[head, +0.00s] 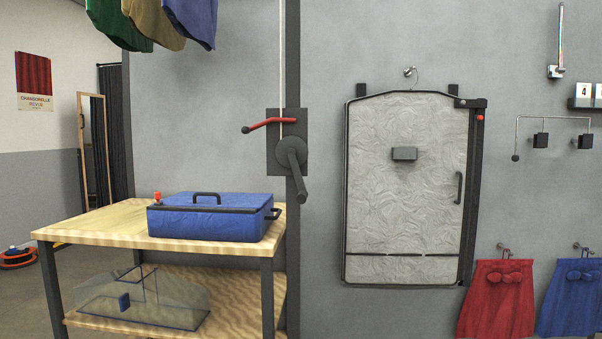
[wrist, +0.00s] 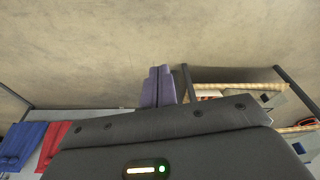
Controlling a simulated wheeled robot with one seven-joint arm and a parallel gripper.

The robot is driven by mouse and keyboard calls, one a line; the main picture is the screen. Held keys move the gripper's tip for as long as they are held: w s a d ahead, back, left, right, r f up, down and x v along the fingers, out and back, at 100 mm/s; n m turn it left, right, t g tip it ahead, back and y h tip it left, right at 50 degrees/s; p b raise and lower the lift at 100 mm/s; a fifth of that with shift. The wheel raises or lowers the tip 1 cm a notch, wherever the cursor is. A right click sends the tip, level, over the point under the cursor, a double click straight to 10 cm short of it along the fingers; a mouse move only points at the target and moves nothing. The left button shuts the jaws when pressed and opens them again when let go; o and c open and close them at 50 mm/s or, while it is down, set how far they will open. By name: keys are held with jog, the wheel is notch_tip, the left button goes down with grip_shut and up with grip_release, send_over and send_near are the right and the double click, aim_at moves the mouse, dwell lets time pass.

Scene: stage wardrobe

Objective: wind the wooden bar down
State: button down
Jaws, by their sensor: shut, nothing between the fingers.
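The wooden bar itself is not in view. Green, tan and blue garments (head: 158,20) hang at the top left of the head view, their upper ends cut off. A winch (head: 291,153) with a dark crank handle (head: 299,188) hanging down sits on a dark wall post. A red lever (head: 268,124) with a dark knob sticks out to its left, and a pale cord (head: 281,60) runs up from there. My gripper (wrist: 159,70) shows only in the wrist view, its two fingers together and empty, apart from the winch.
A wooden table (head: 95,222) with a blue case (head: 210,218) stands below left of the winch. A grey garment-bag-like panel (head: 405,190) hangs to the right. Red (head: 497,300) and blue skirts (head: 570,298) hang at the far right. Bare wall lies between winch and panel.

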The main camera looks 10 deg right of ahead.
jog(key=w+p+v, duration=0.2)
jog(key=p+v, duration=0.5)
jog(key=v, duration=0.2)
jog(key=shift+r, duration=0.2)
